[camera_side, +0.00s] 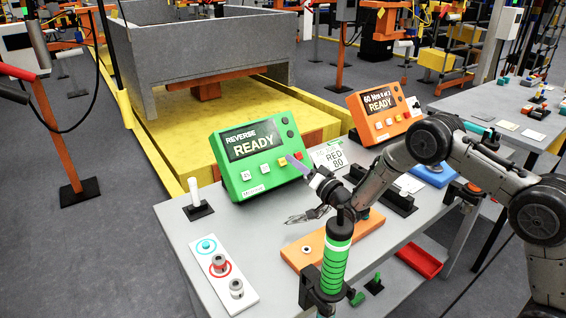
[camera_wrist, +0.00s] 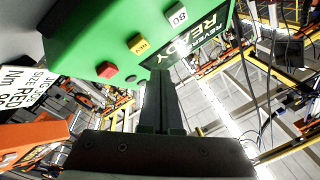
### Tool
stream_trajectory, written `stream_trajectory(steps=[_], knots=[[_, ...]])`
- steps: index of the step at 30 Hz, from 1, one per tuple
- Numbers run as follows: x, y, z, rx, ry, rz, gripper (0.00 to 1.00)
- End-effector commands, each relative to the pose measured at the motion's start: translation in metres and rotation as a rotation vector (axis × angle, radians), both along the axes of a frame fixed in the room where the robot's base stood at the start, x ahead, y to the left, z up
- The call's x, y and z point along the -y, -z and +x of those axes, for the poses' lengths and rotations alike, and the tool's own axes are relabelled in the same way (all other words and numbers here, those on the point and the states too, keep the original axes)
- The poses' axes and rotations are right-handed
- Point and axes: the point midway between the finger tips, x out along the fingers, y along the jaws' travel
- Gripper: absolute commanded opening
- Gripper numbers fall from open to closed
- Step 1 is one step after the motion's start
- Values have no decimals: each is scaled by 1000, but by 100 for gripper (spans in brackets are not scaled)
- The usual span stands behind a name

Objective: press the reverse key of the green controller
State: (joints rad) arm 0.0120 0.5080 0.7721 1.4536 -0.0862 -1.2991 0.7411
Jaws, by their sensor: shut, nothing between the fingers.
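The green controller (camera_side: 262,190) stands tilted back on the grey table, its screen (camera_side: 254,140) reading "REVERSE READY". A row of keys runs below the screen: white ones, a yellow key and a red key.
An orange controller (camera_side: 384,112) stands to the right, behind a card (camera_side: 329,156) reading "RED 80". A green-banded tool (camera_side: 337,262) stands upright in front. An orange block (camera_side: 312,254) and a white plate with round parts (camera_side: 212,246) lie on the table.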

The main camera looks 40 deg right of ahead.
Motion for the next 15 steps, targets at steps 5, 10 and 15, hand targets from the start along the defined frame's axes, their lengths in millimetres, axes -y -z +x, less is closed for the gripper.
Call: stream_trajectory(steps=[5, 10, 15], knots=[[0, -11, -13, 0, 0, 0, 0], [0, -16, -22, -1, 0, 0, 0], [0, -17, -23, -1, 0, 0, 0]])
